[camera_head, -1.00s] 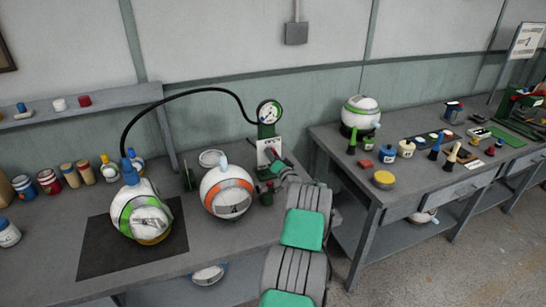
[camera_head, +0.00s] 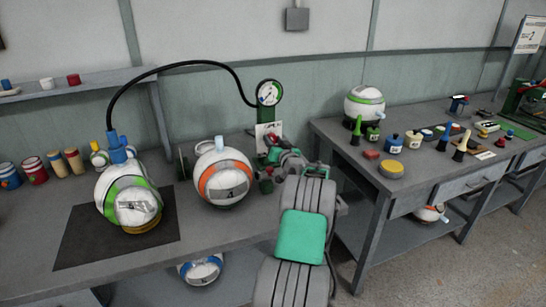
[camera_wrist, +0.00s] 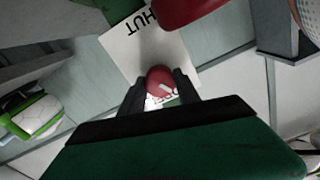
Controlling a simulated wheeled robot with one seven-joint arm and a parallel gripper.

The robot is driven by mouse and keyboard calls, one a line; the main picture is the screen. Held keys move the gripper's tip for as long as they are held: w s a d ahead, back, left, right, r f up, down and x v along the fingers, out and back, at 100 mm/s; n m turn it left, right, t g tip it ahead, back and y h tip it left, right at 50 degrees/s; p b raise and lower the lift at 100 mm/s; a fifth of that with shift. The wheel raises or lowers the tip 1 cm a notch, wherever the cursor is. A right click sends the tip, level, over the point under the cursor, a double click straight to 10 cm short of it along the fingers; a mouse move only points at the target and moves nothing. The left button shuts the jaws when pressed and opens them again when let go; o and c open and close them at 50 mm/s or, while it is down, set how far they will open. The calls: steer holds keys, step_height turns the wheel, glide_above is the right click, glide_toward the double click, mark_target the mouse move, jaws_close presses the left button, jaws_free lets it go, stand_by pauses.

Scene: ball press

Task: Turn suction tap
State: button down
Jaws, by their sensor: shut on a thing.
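The tap shows as a red rounded knob (camera_wrist: 160,82) in the wrist view, between the two dark fingers. My gripper (camera_wrist: 160,90) is shut on this knob. Behind it is a white card (camera_wrist: 148,38) with "HUT" readable upside down and part of a second word near the knob. In the head view my gripper (camera_head: 272,152) is at the foot of the gauge stand, in front of the white card (camera_head: 266,131); the knob's exact position is hard to tell there. The round gauge (camera_head: 269,93) stands above, with a black hose (camera_head: 190,64) running left from it.
The hose ends in a blue fitting (camera_head: 118,148) on a green-banded ball (camera_head: 130,200) on a black mat (camera_head: 75,240). An orange-banded ball (camera_head: 222,180) stands close left of my gripper. A second bench (camera_head: 345,160) with another ball and several small items is right.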

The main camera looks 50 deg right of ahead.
steer(key=n+b, duration=1)
steer(key=b, duration=0.8)
steer(key=shift+f+b, duration=0.2)
steer(key=shift+b, duration=0.15)
steer(key=shift+r+n+b, duration=0.2)
steer(key=shift+n+b, duration=0.55)
steer(key=shift+n, duration=0.25)
steer(key=c, duration=0.9)
jaws_free()
steer(key=shift+s, duration=0.1)
